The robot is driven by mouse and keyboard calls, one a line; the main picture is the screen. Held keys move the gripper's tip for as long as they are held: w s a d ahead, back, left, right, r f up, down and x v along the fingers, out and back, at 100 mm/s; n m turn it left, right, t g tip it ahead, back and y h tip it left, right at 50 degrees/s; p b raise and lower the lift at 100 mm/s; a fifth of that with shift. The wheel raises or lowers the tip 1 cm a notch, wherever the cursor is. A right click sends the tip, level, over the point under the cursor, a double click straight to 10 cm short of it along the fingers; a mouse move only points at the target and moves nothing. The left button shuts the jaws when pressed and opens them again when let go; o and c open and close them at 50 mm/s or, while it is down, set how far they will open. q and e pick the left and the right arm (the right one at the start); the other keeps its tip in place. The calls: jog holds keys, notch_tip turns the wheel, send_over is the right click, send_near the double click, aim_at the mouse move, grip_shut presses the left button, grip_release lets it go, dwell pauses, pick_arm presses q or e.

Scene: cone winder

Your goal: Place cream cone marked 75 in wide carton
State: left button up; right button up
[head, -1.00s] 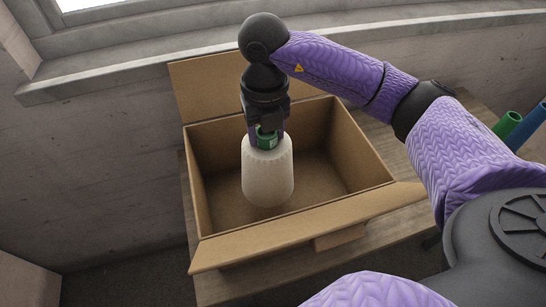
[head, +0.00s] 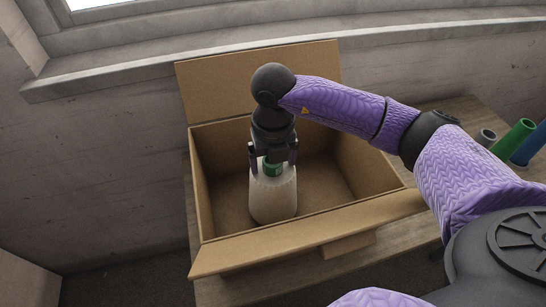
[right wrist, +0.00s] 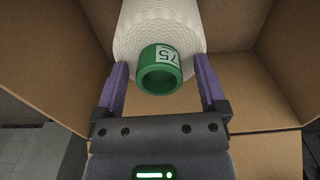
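The cream cone (head: 273,196) stands upright inside the wide carton (head: 203,196), toward its left front part, and seems to rest on the carton floor. Its green tube end (head: 272,168) points up. In the right wrist view the cone (right wrist: 160,28) shows a white label reading 75 on its green tube (right wrist: 160,70). My right gripper (head: 273,160) is above the cone. Its fingers (right wrist: 162,90) are spread, one on each side of the green tube, with gaps between them and the tube. My left gripper is not in view.
The carton's flaps are folded out; the back flap (head: 258,84) stands up and the front flap (head: 300,243) slopes outward. The carton sits on a wooden table (head: 385,245). Grey, green (head: 514,138) and blue tubes stand at the right. The carton's right half is empty.

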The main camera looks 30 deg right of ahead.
jog(key=shift+r, duration=0.25)
notch_tip(320, 180, up, 12)
jog(key=p, duration=0.3)
jog(key=shift+f, duration=0.1)
